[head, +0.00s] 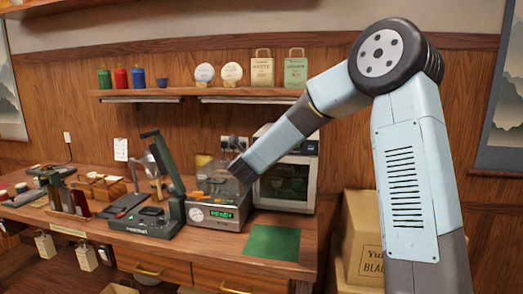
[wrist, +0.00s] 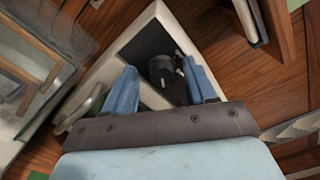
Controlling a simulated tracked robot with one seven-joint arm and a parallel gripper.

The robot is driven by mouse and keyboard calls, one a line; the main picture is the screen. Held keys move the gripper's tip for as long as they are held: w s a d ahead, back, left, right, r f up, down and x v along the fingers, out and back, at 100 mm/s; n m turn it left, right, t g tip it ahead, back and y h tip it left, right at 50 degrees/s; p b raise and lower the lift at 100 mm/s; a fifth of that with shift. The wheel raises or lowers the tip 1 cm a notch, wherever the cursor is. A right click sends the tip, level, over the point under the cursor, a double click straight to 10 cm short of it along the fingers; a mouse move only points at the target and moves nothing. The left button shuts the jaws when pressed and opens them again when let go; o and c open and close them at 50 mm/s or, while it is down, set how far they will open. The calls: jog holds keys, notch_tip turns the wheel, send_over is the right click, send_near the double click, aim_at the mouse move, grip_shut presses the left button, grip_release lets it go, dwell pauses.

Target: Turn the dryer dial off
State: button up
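The dryer (head: 270,190) is a white cabinet with a glass door, standing at the right of the bench, partly behind my arm. Its dark control strip (head: 305,147) shows at the top right. In the wrist view a dark panel (wrist: 146,45) set in a white face carries a black round dial (wrist: 163,76) with small light marks. My gripper (wrist: 160,68) is open, its blue fingers on either side of the dial. I cannot tell whether they touch it. In the head view my fingers cannot be made out past the end of my arm.
A silver machine (head: 218,216) with a green lit display stands left of the dryer. A green mat (head: 270,242) lies clear in front. A black press-like device (head: 150,222) stands further left. A wall shelf (head: 200,92) holds jars and bags; boxes (head: 362,240) stand right.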

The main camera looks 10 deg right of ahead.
jog(key=c, duration=1)
jog(key=shift+a+f+n, duration=0.1)
jog(key=shift+n, duration=0.3)
jog(key=shift+s+d+f+n, duration=0.1)
jog(key=shift+f+n, duration=0.05)
jog(key=shift+n, duration=3.7)
jog(key=shift+w+d+f+n, duration=0.1)
jog(key=shift+n, duration=3.7)
jog(key=shift+s+d+f+n, duration=0.1)
jog(key=shift+f+n, duration=0.05)
jog(key=shift+n, duration=3.7)
jog(key=shift+r, duration=0.1)
jog(key=o, duration=1)
